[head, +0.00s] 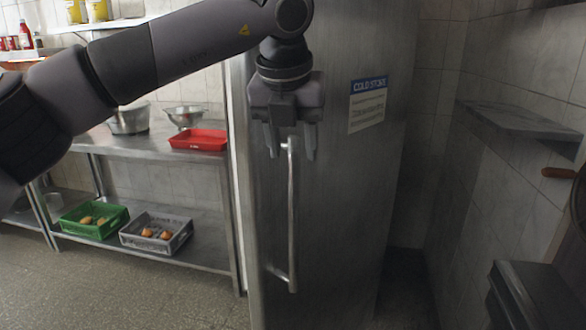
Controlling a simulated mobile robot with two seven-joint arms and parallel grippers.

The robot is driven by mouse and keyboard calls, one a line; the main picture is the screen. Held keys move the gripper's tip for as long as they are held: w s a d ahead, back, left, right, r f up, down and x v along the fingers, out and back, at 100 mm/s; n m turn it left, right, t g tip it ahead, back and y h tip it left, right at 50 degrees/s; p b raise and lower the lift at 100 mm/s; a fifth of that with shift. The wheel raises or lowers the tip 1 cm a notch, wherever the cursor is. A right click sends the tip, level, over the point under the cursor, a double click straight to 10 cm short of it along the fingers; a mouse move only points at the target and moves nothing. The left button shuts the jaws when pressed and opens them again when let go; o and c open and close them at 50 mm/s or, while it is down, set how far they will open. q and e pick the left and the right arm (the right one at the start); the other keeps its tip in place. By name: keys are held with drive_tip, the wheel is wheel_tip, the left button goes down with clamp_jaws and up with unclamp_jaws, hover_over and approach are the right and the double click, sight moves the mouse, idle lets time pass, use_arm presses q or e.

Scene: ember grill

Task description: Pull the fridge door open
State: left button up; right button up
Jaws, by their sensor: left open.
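The fridge door (340,220) is a tall grey metal panel in the middle of the head view, and it looks closed. A blue and white "COLD STORE" sign (367,104) is on it at the upper right. A long vertical bar handle (293,215) runs down its left side. My left gripper (291,155) points down at the handle's top end, with its fingers apart on either side of the bar. I cannot tell whether a finger touches the bar. My right gripper is not in view.
A steel table (200,157) at the left holds a red tray (198,140) and metal bowls. Its lower shelf holds a green crate (95,220) and a grey crate (157,232). A wall shelf (520,120) juts out at the right. Floor shows at the lower left.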

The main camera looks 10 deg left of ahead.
sight(293, 168)
use_arm(q)
drive_tip(key=shift+w+a+r, duration=0.15)
drive_tip(key=shift+a+r, duration=0.1)
drive_tip(key=shift+r, duration=0.05)
drive_tip(key=shift+w+f, duration=0.1)
drive_tip(key=shift+f, duration=0.1)
drive_tip(key=p+x, duration=0.1)
drive_tip(key=x, duration=0.5)
drive_tip(key=shift+w+a+f, duration=0.1)
drive_tip(key=shift+w+f, duration=0.05)
drive_tip(key=shift+f, duration=0.05)
clamp_jaws()
